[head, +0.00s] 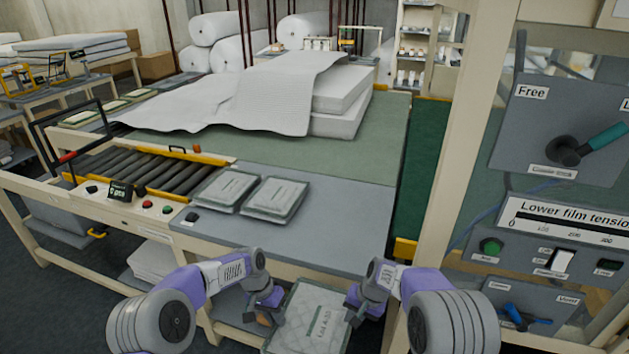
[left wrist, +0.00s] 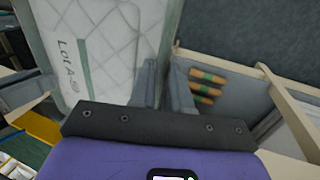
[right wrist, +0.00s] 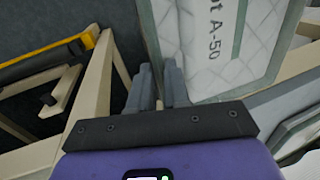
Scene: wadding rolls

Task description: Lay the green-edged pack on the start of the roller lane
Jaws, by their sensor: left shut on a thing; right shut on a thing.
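A white quilted pack (head: 312,322) with a green band and a "Lot A-50" label is held between my two grippers, low in front of the grey worktop. My left gripper (head: 264,306) is shut on its left edge, and my right gripper (head: 357,304) on its right edge. In the left wrist view the pack (left wrist: 105,55) runs between the fingers (left wrist: 163,85). The right wrist view shows the pack (right wrist: 205,50) gripped by the fingers (right wrist: 158,88). The roller lane (head: 150,168), with dark rollers and yellow rails, lies at the left and is bare.
Two grey-green-edged packs (head: 228,188) (head: 275,198) lie on the grey worktop (head: 345,220) right of the rollers. Buttons and a small display (head: 121,190) sit along the lane's front. A cream post and control panel (head: 560,130) stand close on the right. The worktop's right part is clear.

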